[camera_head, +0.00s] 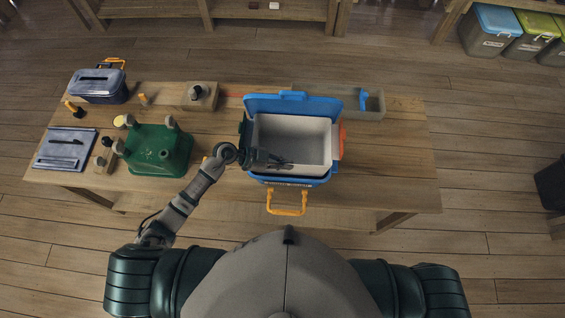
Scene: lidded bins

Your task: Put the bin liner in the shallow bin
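A blue bin (300,180) stands on the wooden table with its lid (293,103) raised at the back. A pale grey-white lining (300,135) fills its inside; I cannot tell whether this is a separate bin liner. An orange handle (288,207) hangs at its front. My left gripper (280,160) reaches in from the left over the bin's front left part, at the pale inside. Its dark fingers are too small to tell whether they are open or shut, or touch the lining. My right gripper is not in view.
A green bin (160,155) lies on the table's left. A dark blue lidded box (98,87), a blue-grey board (64,148) and small knobs stand around it. A grey tray (345,103) lies behind the blue bin. The table's right end (395,170) is clear.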

